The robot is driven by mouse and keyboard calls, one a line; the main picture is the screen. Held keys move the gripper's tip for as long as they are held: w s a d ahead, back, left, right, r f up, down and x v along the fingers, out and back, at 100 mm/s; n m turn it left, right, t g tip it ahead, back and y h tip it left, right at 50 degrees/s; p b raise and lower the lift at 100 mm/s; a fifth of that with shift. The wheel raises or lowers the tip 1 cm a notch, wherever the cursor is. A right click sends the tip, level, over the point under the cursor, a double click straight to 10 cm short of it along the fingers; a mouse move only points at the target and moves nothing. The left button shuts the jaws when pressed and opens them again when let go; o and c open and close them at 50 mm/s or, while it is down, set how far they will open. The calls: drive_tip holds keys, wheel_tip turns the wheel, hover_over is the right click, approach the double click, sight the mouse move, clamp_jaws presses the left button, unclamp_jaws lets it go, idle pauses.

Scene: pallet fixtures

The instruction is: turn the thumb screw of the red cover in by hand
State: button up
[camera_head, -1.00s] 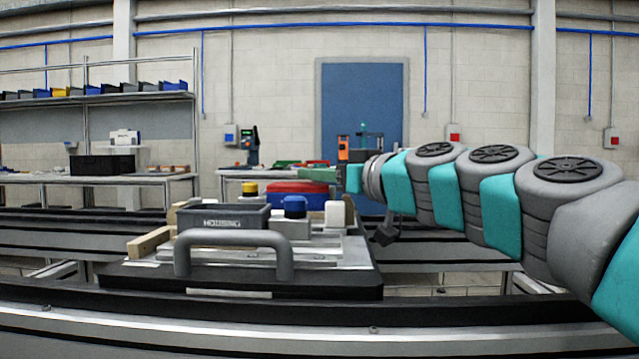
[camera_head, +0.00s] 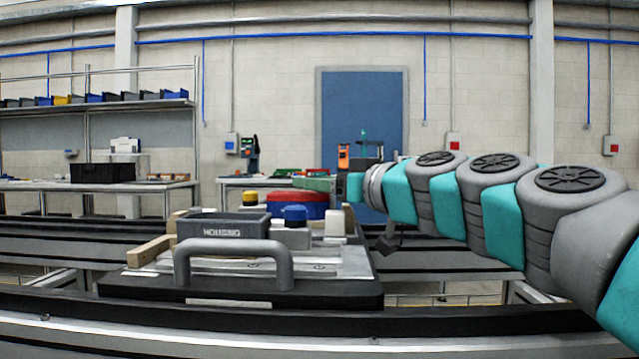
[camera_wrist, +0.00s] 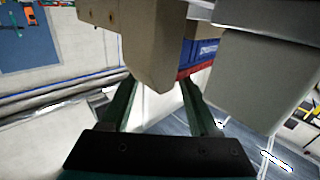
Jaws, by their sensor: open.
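A red-topped thing (camera_head: 297,197) with blue below it shows behind the parts on the pallet (camera_head: 130,280) in the head view; I cannot tell if it is the red cover. No thumb screw can be made out. My gripper (camera_head: 318,184) shows above and behind the pallet's far right side, its fingers partly seen. In the wrist view my gripper (camera_wrist: 158,82) has its two fingers apart with nothing clearly between them. A red edge (camera_wrist: 197,68) under a blue face with a white label (camera_wrist: 203,48) lies beyond the fingertips, partly hidden by near blocks.
A tan block (camera_wrist: 150,45) and a grey block (camera_wrist: 255,75) crowd the wrist view.

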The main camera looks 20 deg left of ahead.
drive_tip(key=v, duration=0.7)
drive_tip(key=shift+s+d, duration=0.15)
drive_tip(key=shift+d, duration=0.1)
